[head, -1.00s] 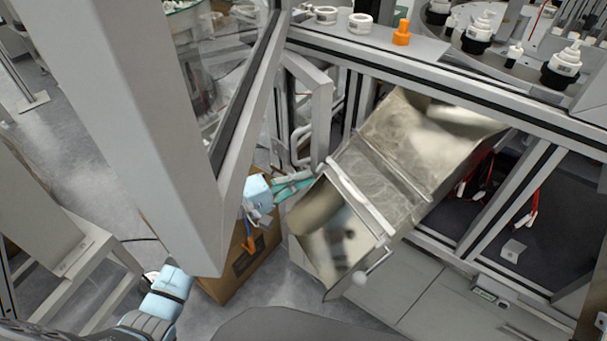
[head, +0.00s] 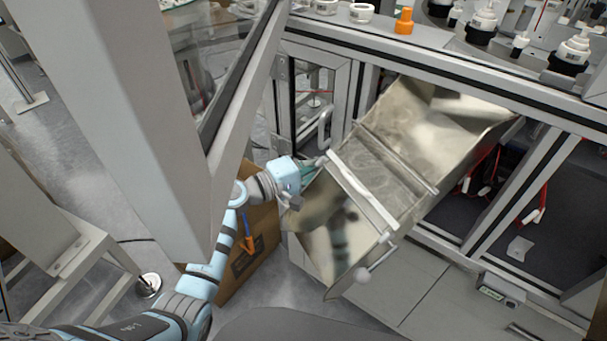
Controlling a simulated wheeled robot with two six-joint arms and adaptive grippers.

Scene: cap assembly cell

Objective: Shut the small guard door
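The small guard door (head: 341,92) is a grey-framed panel with a clear pane, left of the metal chute under the machine's top. It stands flush, or nearly flush, with the cell frame; a small gap cannot be ruled out. Its pale bar handle (head: 325,128) is on the right side of the door. My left gripper (head: 312,168) has teal fingers and is just below the handle, close to the door's lower part. The fingers are small and partly hidden, so I cannot tell their opening or whether they touch the door. My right gripper is not in view.
A shiny metal chute (head: 405,160) slants out of the cell just right of my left gripper. A cardboard box (head: 262,232) stands on the floor below my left arm. A large grey framed panel (head: 150,110) juts in at left, close to the arm.

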